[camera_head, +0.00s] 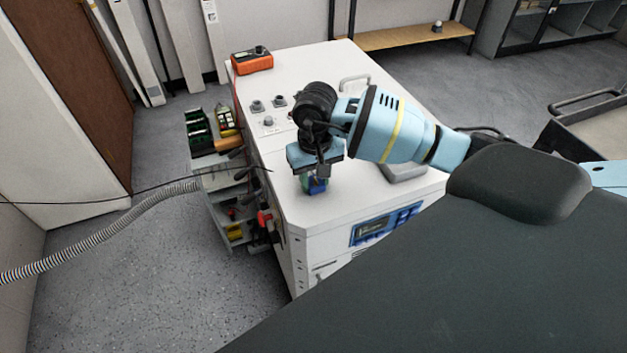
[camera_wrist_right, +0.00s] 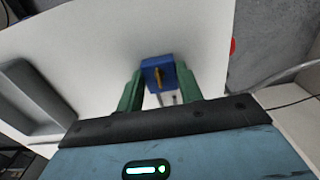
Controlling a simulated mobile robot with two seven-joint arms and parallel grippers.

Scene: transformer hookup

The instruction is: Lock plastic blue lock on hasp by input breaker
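The blue plastic lock (camera_wrist_right: 152,66) sits between the green fingers of my right gripper (camera_wrist_right: 160,80) in the right wrist view. A brass-coloured part shows on its face and a thin metal shackle points back toward the palm. The fingers appear to press on both its sides. In the head view my right gripper (camera_head: 312,182) points down over the white cabinet top, and the blue lock (camera_head: 318,187) shows at its fingertips. I cannot tell whether the lock touches the top. I cannot make out the hasp or the input breaker. My left gripper is out of view.
The white cabinet (camera_head: 345,205) carries an orange meter (camera_head: 252,61) at the back and dark knobs near its left edge. A blue-framed panel (camera_head: 385,224) is on its front. A tool cart (camera_head: 232,205) stands at its left. A grey hose crosses the left floor.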

